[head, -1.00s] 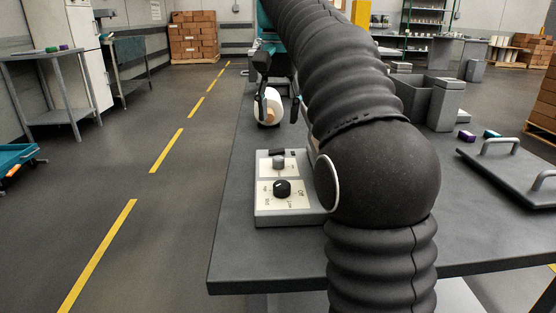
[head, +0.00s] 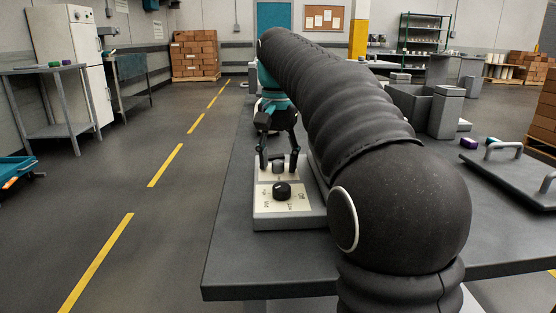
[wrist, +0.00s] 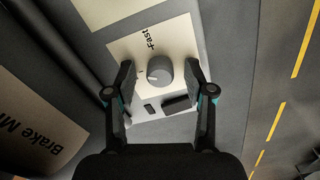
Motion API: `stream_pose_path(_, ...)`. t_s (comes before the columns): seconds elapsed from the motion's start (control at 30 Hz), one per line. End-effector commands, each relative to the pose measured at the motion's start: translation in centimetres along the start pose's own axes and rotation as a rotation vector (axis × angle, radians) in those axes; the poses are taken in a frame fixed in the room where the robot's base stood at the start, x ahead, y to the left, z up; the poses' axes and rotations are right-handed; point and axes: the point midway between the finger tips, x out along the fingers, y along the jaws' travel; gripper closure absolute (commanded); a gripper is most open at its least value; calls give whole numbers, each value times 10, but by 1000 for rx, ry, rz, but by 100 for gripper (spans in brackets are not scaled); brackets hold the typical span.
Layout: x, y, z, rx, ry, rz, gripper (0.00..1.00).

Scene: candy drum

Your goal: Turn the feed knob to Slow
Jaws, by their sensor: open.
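A grey control panel (head: 262,221) sits on the table, with a black knob (head: 282,190) on its near white plate and a grey knob (head: 278,168) on its far plate. In the wrist view the grey knob (wrist: 159,70) has a light pointer mark, and the word "Fast" is printed beside it; I cannot read "Slow". My gripper (head: 278,161) is open above the far plate. In the wrist view its fingers (wrist: 160,80) stand on either side of the grey knob, with gaps visible; their height over the plate is hard to judge.
A dark bar (wrist: 176,103) and a small dark piece lie beside the grey knob on the panel. A plate reading "Brake M…" (wrist: 38,125) is at the left of the wrist view. A grey lid with handles (head: 510,174) and grey bins (head: 445,112) stand on the right of the table.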

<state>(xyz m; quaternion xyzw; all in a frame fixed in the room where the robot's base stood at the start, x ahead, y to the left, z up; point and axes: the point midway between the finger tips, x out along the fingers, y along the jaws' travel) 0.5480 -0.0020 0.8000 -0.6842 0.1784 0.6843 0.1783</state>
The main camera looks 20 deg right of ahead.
Motion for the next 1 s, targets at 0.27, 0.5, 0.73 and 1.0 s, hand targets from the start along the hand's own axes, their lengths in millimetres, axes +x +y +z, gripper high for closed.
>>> stream_pose_path(0.27, 0, 0, 0, 0, 0, 0, 100)
stream_pose_path(0.5, -1, 0, 0, -20, -1, 1, 100)
stream_pose_path(0.73, -4, 0, 0, -124, -1, 1, 100)
stream_pose_path(1.0, -4, 0, 0, -312, -1, 1, 100)
